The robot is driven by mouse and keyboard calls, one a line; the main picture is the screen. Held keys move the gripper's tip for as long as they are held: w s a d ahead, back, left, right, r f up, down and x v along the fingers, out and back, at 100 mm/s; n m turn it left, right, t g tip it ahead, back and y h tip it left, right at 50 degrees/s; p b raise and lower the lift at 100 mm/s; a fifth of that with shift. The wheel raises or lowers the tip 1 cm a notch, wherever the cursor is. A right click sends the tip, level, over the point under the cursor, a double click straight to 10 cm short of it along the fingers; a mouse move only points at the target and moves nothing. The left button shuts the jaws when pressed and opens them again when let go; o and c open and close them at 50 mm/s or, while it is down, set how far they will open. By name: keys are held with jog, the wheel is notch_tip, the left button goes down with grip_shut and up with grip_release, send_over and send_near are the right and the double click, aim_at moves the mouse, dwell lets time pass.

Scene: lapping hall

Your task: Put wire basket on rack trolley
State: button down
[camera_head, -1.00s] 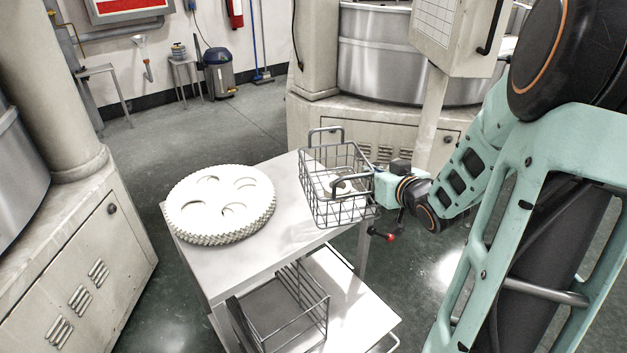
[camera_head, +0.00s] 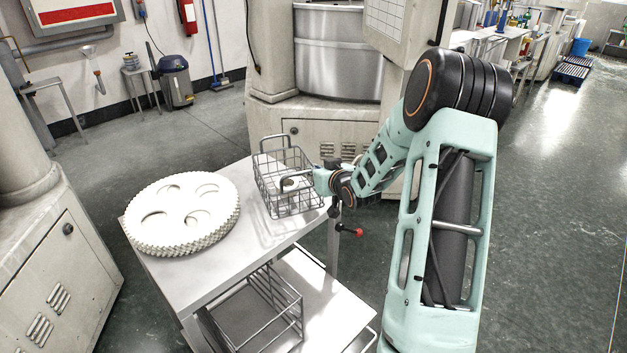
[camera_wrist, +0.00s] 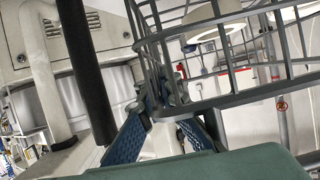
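The grey wire basket (camera_head: 289,199) is at the far right part of the trolley's top. It is upright, with a small pale ring-shaped thing inside. The pale two-level trolley (camera_head: 185,283) stands in the middle of the head view. I cannot tell whether the basket's bottom touches the top plate. My gripper (camera_head: 318,181) is at the basket's right side. In the wrist view, the blue fingers of my gripper (camera_wrist: 165,100) close around the basket's wires, and the basket (camera_wrist: 235,98) fills the upper right. The fingertips are partly hidden behind the wires.
A stack of large white toothed discs (camera_head: 182,212) takes the left of the trolley's top. A wire rack (camera_head: 262,308) is on its lower shelf. A red-knobbed lever (camera_head: 349,231) sticks out near the trolley's right side. A machine base (camera_head: 320,135) stands close behind. Open floor lies right.

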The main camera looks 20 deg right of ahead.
jog(key=shift+w+f, duration=0.35)
jog(key=shift+f, duration=1.3)
jog(key=shift+f, duration=0.2)
jog(key=c, duration=2.2)
grip_release()
jog(key=shift+s, duration=0.1)
jog(key=shift+o, duration=0.2)
jog(key=shift+s+r, duration=0.15)
jog(key=v, duration=1.1)
jog(key=shift+s, duration=0.4)
